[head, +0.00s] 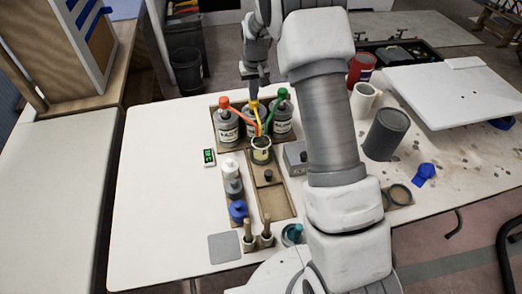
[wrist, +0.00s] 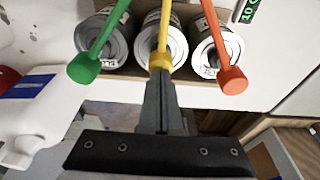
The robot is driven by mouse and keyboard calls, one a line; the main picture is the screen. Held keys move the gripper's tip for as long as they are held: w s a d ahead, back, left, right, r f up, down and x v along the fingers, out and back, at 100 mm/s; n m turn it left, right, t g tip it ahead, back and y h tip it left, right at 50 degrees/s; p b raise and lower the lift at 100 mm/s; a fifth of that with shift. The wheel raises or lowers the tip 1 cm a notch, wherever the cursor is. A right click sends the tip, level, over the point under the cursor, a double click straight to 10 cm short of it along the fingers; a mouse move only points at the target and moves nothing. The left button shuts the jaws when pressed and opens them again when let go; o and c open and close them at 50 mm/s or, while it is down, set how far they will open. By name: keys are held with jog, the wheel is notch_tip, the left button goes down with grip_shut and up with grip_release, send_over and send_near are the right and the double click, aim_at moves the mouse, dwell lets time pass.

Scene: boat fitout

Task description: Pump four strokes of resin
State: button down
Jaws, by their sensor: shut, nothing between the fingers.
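Three grey cans with pumps stand in a row in a wooden tray (head: 215,122). Their pump heads are orange (head: 224,103), yellow (head: 252,106) and green (head: 282,94); in the wrist view they are orange (wrist: 232,80), yellow (wrist: 160,60) and green (wrist: 84,68). The can labels are too small to read. The long spouts converge above a small cup (head: 261,155) in front. My gripper (head: 253,94) is shut and empty, upright just above the yellow pump head. In the wrist view its fingertips (wrist: 160,75) meet the yellow head; whether they press it, I cannot tell.
A small green-lit display (head: 209,157) lies left of the tray. Small bottles (head: 234,188) and brushes (head: 257,236) stand nearer. A dark grey cylinder (head: 386,134) and a white board (head: 458,92) are at the right. The left tabletop is clear.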

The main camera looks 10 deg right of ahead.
jog(key=shift+r+p, duration=1.1)
jog(key=shift+r, duration=0.75)
jog(key=shift+f, duration=0.15)
jog(key=shift+f+b, duration=1.35)
jog(key=shift+f, duration=0.55)
jog(key=shift+r, duration=0.1)
jog(key=shift+r+p, duration=1.3)
jog(key=shift+r, duration=0.7)
jog(key=shift+f, duration=0.2)
